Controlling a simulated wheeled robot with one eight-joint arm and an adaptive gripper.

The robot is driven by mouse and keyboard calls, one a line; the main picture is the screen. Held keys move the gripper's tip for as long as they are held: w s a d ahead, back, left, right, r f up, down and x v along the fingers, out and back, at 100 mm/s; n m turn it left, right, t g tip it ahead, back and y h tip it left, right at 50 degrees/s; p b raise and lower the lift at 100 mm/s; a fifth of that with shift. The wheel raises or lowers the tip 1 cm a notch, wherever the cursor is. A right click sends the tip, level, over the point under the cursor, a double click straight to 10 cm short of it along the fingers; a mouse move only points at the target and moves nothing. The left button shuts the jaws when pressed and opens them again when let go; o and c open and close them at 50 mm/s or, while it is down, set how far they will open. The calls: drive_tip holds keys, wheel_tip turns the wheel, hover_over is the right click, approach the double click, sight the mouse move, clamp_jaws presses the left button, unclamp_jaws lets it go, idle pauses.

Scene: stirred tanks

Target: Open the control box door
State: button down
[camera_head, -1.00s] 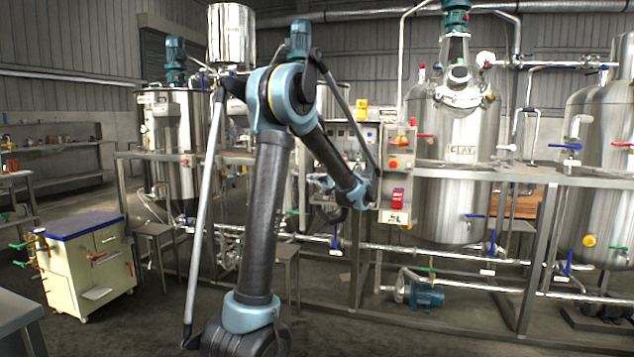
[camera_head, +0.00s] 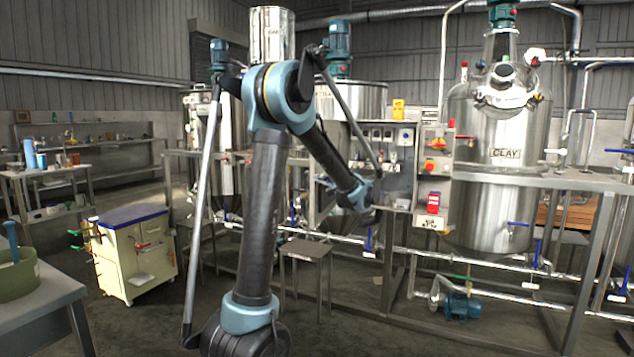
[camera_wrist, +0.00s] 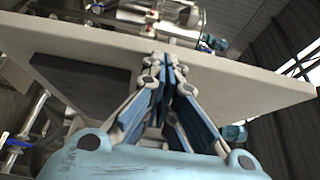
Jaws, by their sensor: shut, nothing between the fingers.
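A grey control box (camera_head: 400,187) with a row of switches and small gauges stands on the tank frame, right of centre in the head view. My gripper is at its lower left, partly hidden behind my own wrist. In the wrist view my gripper (camera_wrist: 163,62) has its fingers together with nothing between them. A large pale flat panel (camera_wrist: 235,85) lies just beyond the fingertips, with a dark rectangular area at its left. I cannot tell whether the fingertips touch the panel, or how far the box door stands open.
A narrow panel with a red emergency button (camera_head: 430,165) stands right of the box. The steel tank marked CLAY (camera_head: 492,165) is further right. A table with a green tub (camera_head: 18,275) is at lower left.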

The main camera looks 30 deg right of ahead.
drive_tip(key=shift+w+a, duration=0.3)
drive_tip(key=shift+a, duration=0.05)
drive_tip(key=shift+s+d, duration=0.1)
drive_tip(key=s+d, duration=0.1)
drive_tip(key=s, duration=1.1)
drive_tip(key=shift+s, duration=0.4)
